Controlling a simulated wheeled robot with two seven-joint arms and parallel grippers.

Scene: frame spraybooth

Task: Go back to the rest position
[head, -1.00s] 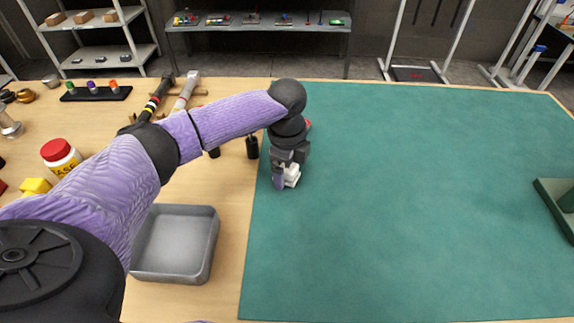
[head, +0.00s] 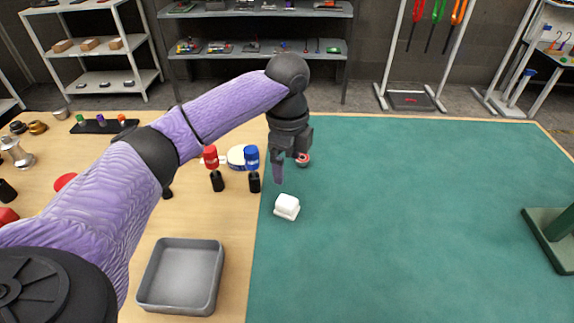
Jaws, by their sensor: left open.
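My left gripper (head: 289,174) hangs from the purple left arm over the left edge of the green mat (head: 400,220). It is open and empty, pointing down. A small white block-like thing (head: 287,206) lies on the mat just below the gripper, apart from it. A small red ring-like thing (head: 303,159) shows right beside the gripper, partly hidden by it. My right gripper is not in view.
A red-topped tool (head: 212,167) and a blue-topped tool (head: 252,168) stand left of the gripper. A grey tray (head: 182,275) sits on the wooden table at the front. A green stand (head: 552,240) is at the right. The mat's middle is clear.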

